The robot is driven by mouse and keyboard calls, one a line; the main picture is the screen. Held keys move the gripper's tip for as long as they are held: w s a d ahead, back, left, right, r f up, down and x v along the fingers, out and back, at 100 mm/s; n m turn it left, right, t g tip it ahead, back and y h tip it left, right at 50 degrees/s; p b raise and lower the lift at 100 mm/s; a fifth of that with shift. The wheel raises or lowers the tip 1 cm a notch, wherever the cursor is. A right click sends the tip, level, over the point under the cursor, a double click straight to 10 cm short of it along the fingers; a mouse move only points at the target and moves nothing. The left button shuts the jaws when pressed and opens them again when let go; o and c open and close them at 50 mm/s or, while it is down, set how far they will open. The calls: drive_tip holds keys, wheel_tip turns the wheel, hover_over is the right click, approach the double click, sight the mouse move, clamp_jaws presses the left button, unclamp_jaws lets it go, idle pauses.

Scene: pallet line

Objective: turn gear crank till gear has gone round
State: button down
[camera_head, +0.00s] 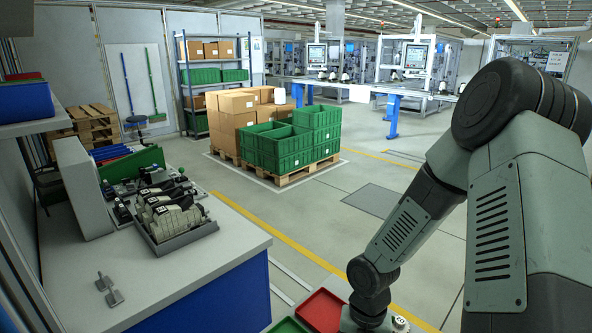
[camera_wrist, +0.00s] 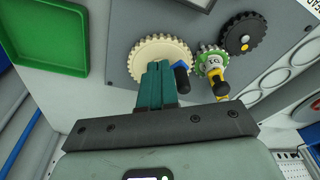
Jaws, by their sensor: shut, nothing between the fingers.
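In the wrist view a grey panel (camera_wrist: 120,75) carries a cream gear (camera_wrist: 145,52), a small green gear (camera_wrist: 203,55) and a dark gear (camera_wrist: 236,43) with an orange-yellow centre. A yellow piece with a black knob (camera_wrist: 221,88) stands out from the green gear. A blue piece with a dark grip (camera_wrist: 182,77) shows at the cream gear's right side, partly behind my fingers. My gripper (camera_wrist: 158,66) is shut and empty, its teal fingers overlapping the lower part of the cream gear. I cannot tell whether they touch it.
A green tray (camera_wrist: 84,44) lies left of the panel in the wrist view. In the head view a bench (camera_head: 170,265) with a rack of grey parts (camera_head: 185,238) stands at left. A red tray (camera_head: 322,310) is at the bottom, near my arm. Open floor lies beyond.

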wheel_tip(320, 180, up, 6)
idle(0.5)
drive_tip(key=s+r+m+t, duration=0.2)
drive_tip(key=s+r+m, duration=0.2)
drive_tip(key=r+m, duration=0.6)
drive_tip(key=s+a+r+m+t, duration=0.1)
drive_tip(key=s+r+m+t, duration=0.2)
drive_tip(key=r+m, duration=0.7)
drive_tip(key=s+a+r+m+t, duration=0.1)
drive_tip(key=s+r+m, duration=0.4)
drive_tip(key=r+m, duration=0.6)
drive_tip(key=shift+s+m+t, duration=0.4)
drive_tip(key=shift+m+t, duration=0.4)
